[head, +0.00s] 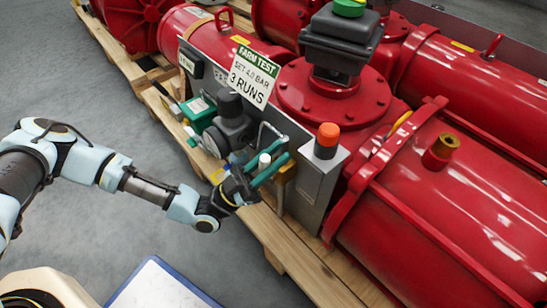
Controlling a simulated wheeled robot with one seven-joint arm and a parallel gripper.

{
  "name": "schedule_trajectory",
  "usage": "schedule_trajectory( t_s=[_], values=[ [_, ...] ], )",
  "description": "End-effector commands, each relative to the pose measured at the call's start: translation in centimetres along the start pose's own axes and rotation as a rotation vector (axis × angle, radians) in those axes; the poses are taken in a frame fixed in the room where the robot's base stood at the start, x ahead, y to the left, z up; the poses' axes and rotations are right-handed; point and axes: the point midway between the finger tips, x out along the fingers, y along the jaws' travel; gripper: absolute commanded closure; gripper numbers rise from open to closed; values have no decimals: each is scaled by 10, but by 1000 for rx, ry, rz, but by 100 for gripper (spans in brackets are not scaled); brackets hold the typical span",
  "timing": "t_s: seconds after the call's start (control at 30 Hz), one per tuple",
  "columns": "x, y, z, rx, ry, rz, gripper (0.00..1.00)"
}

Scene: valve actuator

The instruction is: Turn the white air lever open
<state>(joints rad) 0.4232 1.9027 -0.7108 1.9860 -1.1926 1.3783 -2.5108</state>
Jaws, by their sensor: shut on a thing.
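The white air lever (264,161) shows as a small white upright end on the front of the red actuator's control panel. My gripper (283,151) reaches in from the left, with a teal finger on either side of the lever. The fingers are shut on it. The lever's lower part and pivot are hidden behind my fingers and the gripper body, so its exact angle cannot be told.
A grey box with an orange button (327,140) stands just right of my gripper. A dark regulator (232,125) and a green box (199,113) are to the left. A sign (252,76) hangs above.

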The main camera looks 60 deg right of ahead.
Motion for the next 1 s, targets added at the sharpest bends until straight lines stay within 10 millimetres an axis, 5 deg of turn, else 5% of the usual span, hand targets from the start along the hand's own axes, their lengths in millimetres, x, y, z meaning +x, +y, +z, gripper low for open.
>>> schedule_trajectory(
  t_s=[0.67, 0.7, 1.0],
  values=[
    [0, 1, 0, -47, 15, -48, 100],
    [0, 1, 0, -47, 14, -48, 72],
    [0, 1, 0, -47, 16, -47, 43]
  ],
)
